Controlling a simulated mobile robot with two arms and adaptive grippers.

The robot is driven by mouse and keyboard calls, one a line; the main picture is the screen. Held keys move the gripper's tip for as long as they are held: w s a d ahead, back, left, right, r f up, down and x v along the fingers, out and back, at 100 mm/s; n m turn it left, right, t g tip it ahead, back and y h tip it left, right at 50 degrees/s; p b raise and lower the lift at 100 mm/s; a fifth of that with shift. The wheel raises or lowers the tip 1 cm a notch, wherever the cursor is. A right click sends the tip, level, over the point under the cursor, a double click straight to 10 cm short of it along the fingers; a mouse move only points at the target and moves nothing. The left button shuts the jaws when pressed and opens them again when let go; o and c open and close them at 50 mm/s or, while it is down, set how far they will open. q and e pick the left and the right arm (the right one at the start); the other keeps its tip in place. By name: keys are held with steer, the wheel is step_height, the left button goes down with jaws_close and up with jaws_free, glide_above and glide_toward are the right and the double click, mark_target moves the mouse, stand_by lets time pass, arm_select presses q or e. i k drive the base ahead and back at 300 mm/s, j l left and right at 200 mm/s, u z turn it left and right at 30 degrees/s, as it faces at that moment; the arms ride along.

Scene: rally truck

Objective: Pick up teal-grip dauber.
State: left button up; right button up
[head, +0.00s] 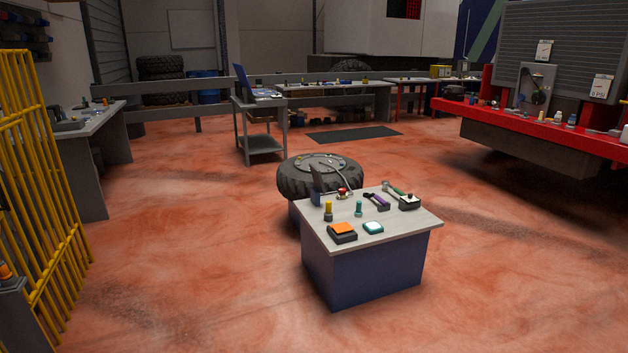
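A small upright teal-handled piece (359,209), which looks like the teal-grip dauber, stands on the light top of a blue-sided work block (412,228) in the middle of the floor. A similar upright piece with a yellow handle (328,210) stands to its left. A teal-and-white pad or block (373,228) lies just in front of it. Neither of my grippers shows in the head view.
On the block are an orange-topped dark box (342,232), a purple-handled tool (377,201) and a dark box (409,202). A tire (293,184) lies behind it. A yellow rail (55,190) is left and a red bench (540,127) right. Floor in front is clear.

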mark_target(358, 213)
steer(key=i, duration=0.6)
steer(key=i+z, duration=0.15)
steer(key=i, duration=0.5)
steer(key=i+j, duration=0.2)
steer(key=i, duration=0.4)
steer(key=l+z, duration=0.05)
